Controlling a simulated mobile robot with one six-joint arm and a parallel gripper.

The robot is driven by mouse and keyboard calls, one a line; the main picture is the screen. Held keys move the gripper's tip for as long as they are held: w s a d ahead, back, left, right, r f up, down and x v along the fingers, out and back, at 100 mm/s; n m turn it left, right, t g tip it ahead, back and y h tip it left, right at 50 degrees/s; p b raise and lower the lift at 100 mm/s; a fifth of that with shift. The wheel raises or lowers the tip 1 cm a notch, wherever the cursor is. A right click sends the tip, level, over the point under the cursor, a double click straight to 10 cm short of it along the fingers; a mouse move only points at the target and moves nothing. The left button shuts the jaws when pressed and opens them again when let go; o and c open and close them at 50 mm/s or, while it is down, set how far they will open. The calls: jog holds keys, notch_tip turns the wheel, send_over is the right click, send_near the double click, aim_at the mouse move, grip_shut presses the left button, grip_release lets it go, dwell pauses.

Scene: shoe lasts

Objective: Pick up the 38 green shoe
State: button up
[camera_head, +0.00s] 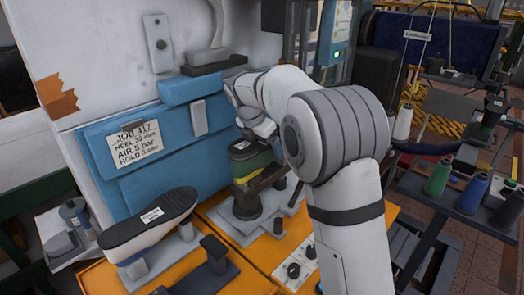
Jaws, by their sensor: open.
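A green and yellow shoe last (252,162) sits on a dark post at the middle of the machine, with a small pale label on its top; I cannot read the label. My arm comes in from the right and covers the right side of it. My gripper (256,132) is just above and behind the green shoe. It is open, but its fingers are mostly hidden, and I cannot tell whether they touch the shoe.
A black sole-up shoe (150,222) with a white label is on the left station. A blue panel with a job card (133,145) stands close behind. Orange bench tops (262,254) carry knobs and brackets. Thread spools (438,178) stand at the right.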

jog(key=c, duration=1.6)
